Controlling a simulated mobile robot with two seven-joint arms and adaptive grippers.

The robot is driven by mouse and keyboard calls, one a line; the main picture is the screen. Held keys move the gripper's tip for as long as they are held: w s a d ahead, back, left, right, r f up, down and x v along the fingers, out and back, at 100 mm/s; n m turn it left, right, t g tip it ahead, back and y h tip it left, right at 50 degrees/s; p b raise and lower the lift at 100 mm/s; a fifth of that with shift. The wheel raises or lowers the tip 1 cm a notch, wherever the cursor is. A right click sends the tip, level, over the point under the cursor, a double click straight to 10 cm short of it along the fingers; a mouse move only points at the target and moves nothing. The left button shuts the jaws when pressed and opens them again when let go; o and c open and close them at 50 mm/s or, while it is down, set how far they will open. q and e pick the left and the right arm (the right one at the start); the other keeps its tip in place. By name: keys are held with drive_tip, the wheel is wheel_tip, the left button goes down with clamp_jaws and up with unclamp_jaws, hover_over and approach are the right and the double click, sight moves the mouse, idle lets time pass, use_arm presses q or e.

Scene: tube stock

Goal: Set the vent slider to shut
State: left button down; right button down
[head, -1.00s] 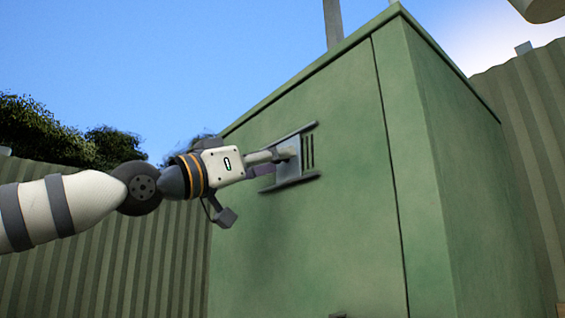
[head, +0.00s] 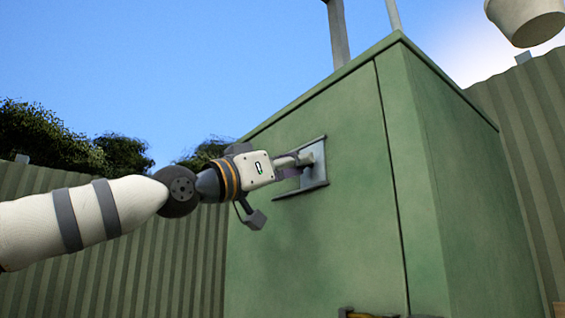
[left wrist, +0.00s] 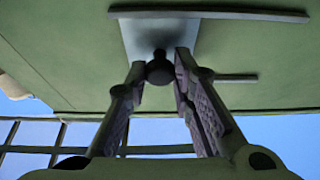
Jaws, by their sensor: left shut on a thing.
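The vent slider (head: 318,162) is a grey metal plate between two rails on the front of a green cabinet. It stands at the right end of the rails, and no dark slots show there. The plate also appears at the top of the left wrist view (left wrist: 160,35), with a dark round knob (left wrist: 159,71) on it. My left gripper (head: 304,159) is shut on this knob, with one finger on each side of it. The gripper and its fingers hide the left part of the vent. My right gripper is not in view.
The green cabinet (head: 320,235) has a vertical seam right of the vent. A small dark and yellow object (head: 370,314) is cut off at the bottom edge. A corrugated fence (head: 150,245) stands behind. A pale rounded object (head: 525,22) hangs at the top right.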

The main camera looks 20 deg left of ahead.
use_arm(q)
drive_tip(key=shift+d+f, duration=0.1)
drive_tip(key=shift+d, duration=0.2)
drive_tip(key=c, duration=1.7)
unclamp_jaws()
drive_tip(key=o, duration=0.3)
drive_tip(key=shift+d, duration=0.15)
drive_tip(key=v, duration=0.7)
drive_tip(key=shift+s+a, duration=0.15)
drive_tip(key=shift+a, duration=0.05)
